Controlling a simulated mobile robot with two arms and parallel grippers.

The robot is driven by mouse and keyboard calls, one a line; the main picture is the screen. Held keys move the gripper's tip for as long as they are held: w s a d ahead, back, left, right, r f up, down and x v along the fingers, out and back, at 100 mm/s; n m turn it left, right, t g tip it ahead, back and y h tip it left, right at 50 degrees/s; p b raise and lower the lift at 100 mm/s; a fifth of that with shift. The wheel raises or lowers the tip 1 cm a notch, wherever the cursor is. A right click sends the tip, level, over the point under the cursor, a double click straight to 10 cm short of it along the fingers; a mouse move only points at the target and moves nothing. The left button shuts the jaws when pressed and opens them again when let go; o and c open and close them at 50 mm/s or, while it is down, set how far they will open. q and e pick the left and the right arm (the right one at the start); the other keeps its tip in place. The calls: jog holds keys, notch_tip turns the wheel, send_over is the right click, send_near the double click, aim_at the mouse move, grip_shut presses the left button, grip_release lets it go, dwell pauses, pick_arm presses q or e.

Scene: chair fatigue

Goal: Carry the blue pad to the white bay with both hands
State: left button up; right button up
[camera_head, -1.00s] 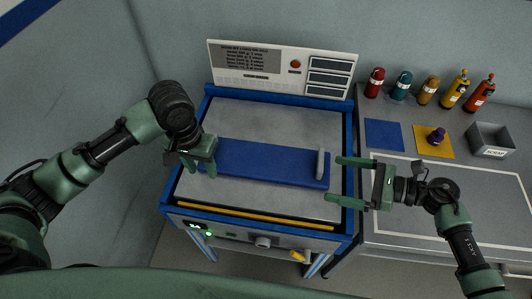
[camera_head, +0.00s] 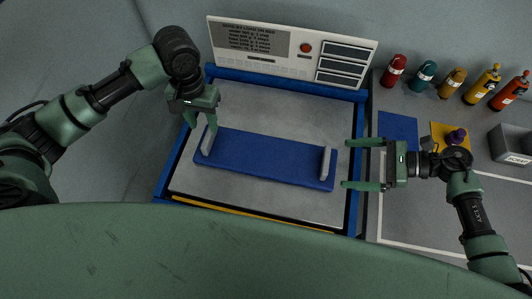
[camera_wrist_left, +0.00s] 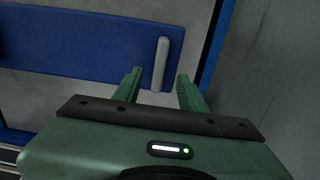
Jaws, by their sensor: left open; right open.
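The blue pad (camera_head: 265,158) lies on the grey bed of the blue-framed stand and has an upright grey handle at each end. My left gripper (camera_head: 203,122) is open at the left handle (camera_head: 209,143). In the left wrist view that handle (camera_wrist_left: 161,62) stands between the two fingertips, with a gap on each side. My right gripper (camera_head: 347,164) is open, with its fingertips pointing at the right handle (camera_head: 325,162) from the right, a short gap away. The white-outlined bay (camera_head: 425,205) is on the grey bench at right, partly hidden by my right arm.
A white panel (camera_head: 290,48) with a red button stands behind the bed. The bay's visible surface is clear.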

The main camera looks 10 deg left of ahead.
aim_at(207, 135)
pick_arm(q)
notch_tip(207, 135, down, 6)
pick_arm(e)
jog(key=x, duration=0.6)
jog(key=shift+a, duration=0.1)
pick_arm(q)
jog(key=shift+f, duration=0.45)
pick_arm(e)
jog(key=shift+a+f, duration=0.15)
jog(key=shift+a, duration=0.2)
pick_arm(q)
grip_shut()
pick_arm(e)
jog(key=c, duration=2)
pick_arm(q)
jog(key=shift+r, duration=0.1)
